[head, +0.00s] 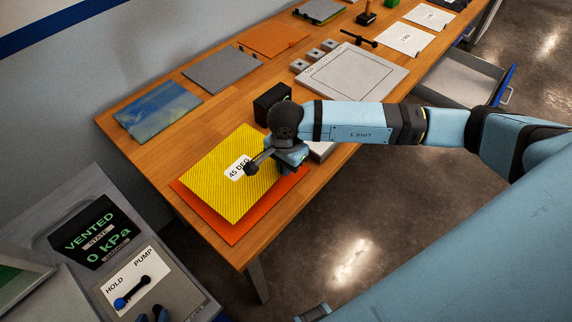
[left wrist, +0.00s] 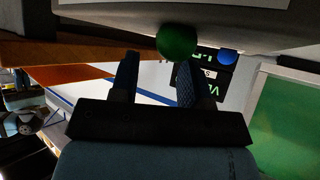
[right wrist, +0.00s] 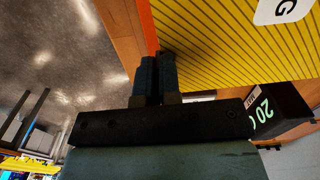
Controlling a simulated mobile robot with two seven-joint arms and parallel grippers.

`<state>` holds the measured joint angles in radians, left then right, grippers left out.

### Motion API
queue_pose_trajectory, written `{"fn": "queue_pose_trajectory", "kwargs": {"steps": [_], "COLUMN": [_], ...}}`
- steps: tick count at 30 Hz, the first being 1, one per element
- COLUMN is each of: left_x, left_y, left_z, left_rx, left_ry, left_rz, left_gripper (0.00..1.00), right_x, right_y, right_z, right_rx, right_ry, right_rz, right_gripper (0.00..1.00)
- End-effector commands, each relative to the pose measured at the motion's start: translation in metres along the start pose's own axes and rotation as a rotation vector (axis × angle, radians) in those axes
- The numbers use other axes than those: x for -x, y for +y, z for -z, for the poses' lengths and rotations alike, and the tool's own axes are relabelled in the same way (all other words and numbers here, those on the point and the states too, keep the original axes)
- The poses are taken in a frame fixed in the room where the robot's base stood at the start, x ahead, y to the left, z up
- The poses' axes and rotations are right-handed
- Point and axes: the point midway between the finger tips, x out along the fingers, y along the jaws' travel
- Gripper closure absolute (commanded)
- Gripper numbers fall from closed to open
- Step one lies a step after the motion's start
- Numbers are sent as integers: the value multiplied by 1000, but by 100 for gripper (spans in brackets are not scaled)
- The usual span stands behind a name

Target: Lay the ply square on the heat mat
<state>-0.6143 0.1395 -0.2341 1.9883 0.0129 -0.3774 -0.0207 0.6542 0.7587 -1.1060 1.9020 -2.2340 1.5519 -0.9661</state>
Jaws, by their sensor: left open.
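The ply square is a yellow sheet with dark diagonal stripes and a "45 DEG" label (head: 220,160). It also fills the upper right of the right wrist view (right wrist: 230,45). It overlies the orange heat mat (head: 233,230), which shows along its lower edges; whether they touch all over is unclear. My right gripper (head: 252,167) is at the ply's right edge; its fingers (right wrist: 157,60) are together and appear shut on that edge. My left gripper (head: 160,314) is open and empty above the console, fingers apart in the left wrist view (left wrist: 157,70).
A black box (head: 271,102) stands behind the mat. Blue (head: 158,109), grey (head: 222,71) and orange (head: 272,40) sheets and a pale plate (head: 352,75) lie farther back.

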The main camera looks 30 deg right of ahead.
Motion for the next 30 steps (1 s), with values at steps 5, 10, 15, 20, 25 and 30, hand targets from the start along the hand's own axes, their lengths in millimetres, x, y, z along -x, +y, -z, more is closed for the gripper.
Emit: {"fn": "queue_pose_trajectory", "kwargs": {"steps": [5, 10, 15, 20, 25, 30], "left_x": [-1, -3, -2, -3, -7, -10], "left_y": [0, 0, 0, 0, 0, 0], "left_z": [0, -2, -1, -3, -8, -14], "left_rx": [0, 0, 0, 0, 0, 0], "left_ry": [5, 7, 7, 7, 6, 6], "left_rz": [0, 0, -1, -1, -1, -1], "left_gripper": [57, 57, 57, 57, 57, 57], "right_x": [-1, -1, 0, -2, -8, -14], "right_y": [0, 0, 0, 0, 0, 0], "right_z": [0, 0, 0, 0, 0, 0], "right_rx": [0, 1, 0, 0, 0, 0], "right_ry": [0, 0, 0, 0, 0, 0], "right_rz": [1, 0, -1, -1, -1, -1], "right_gripper": [100, 100, 100, 100, 100, 100]}}
